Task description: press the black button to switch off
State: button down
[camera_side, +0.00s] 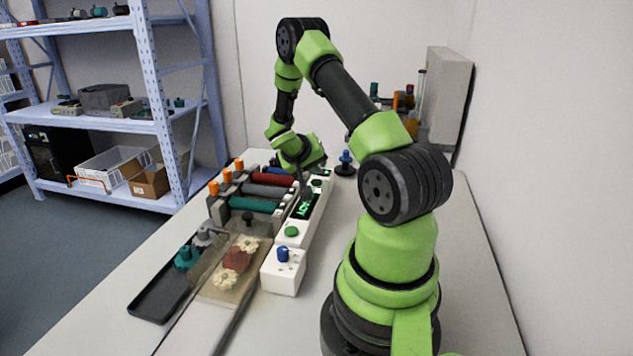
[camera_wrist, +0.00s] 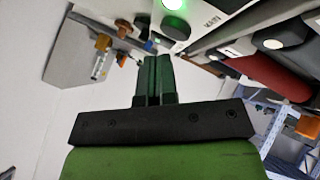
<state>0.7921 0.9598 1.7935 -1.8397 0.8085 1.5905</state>
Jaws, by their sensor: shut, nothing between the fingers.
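A long white control panel (camera_side: 289,241) on the table carries a dark display (camera_side: 305,206) with lit green text and a green button (camera_side: 292,231) at its near end. My gripper (camera_side: 303,190) points down at the panel's far half, beyond the display. Its fingers (camera_wrist: 155,72) are shut and empty in the wrist view. There, a dark round button (camera_wrist: 172,26) sits on the white panel just beyond the fingertips, and a bright green light (camera_wrist: 173,4) shows beside it. I cannot tell whether the fingertips touch the button. In the side view my gripper hides that part of the panel.
Red, grey and green rollers (camera_side: 254,205) lie left of the panel. A white box with a blue knob (camera_side: 284,255) stands at its near end. A black tray (camera_side: 150,303) lies at the left. A blue-topped stand (camera_side: 346,158) is behind. The table's right side is clear.

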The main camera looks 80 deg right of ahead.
aim_at(314, 181)
dwell(0.4)
jog(key=shift+f, duration=0.4)
jog(key=shift+f, duration=0.45)
dwell(0.6)
jog(key=shift+r, duration=0.85)
jog(key=shift+r, duration=0.1)
jog(key=shift+r, duration=2.4)
